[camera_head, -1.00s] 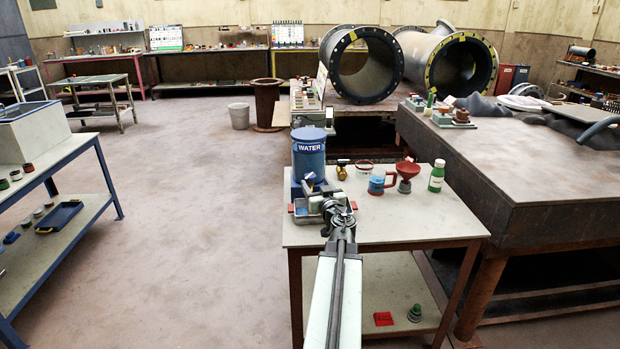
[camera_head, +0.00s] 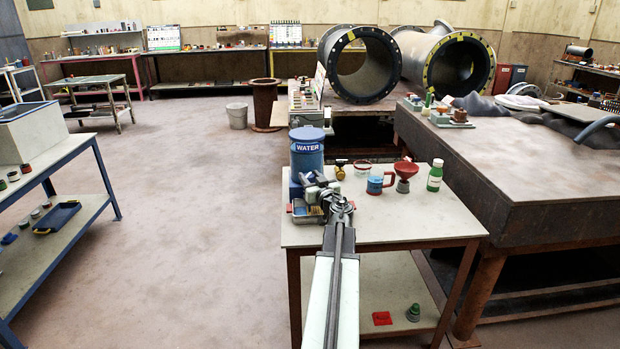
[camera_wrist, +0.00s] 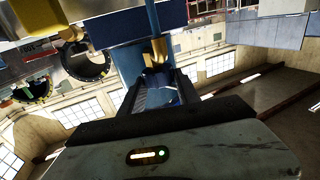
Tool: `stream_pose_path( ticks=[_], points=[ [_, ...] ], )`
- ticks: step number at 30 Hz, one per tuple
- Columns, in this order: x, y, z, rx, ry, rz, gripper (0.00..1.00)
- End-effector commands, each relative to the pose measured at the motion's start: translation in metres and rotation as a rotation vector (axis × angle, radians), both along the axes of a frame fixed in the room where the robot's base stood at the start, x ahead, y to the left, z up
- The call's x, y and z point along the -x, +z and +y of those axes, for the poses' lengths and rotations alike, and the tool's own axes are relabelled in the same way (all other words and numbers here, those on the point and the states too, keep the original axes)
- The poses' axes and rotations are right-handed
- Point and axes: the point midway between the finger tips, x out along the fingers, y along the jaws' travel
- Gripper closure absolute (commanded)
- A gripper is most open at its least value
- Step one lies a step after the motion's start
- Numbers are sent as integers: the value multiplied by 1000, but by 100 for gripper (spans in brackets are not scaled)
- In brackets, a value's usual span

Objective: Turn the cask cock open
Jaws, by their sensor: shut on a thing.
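The blue cask (camera_head: 308,158) labelled WATER stands upright at the left back of the near table (camera_head: 430,222). My gripper (camera_head: 314,186) is at the cask's front, low on its body, reaching in from the right of the tap. In the wrist view, the brass cask cock (camera_wrist: 155,48) sticks out from the blue cask (camera_wrist: 135,12), and my gripper (camera_wrist: 160,76) is shut at its handle. The jaws and wrist hide most of the cock in the head view. How far the handle is turned cannot be told.
The table's front right is clear.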

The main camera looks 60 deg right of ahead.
Motion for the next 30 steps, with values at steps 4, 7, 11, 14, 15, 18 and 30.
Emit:
stream_pose_path(
  ticks=[4,7,11,14,15,18,30],
  points=[
    [0,0,-4,0,116,0,100],
    [1,0,-3,-1,164,-1,100],
    [0,0,-1,0,180,-1,100],
    [0,0,-1,0,180,-1,100],
    [0,0,-1,0,180,-1,100],
    [0,0,-1,0,179,-1,48],
    [3,0,1,0,177,0,40]
  ],
)
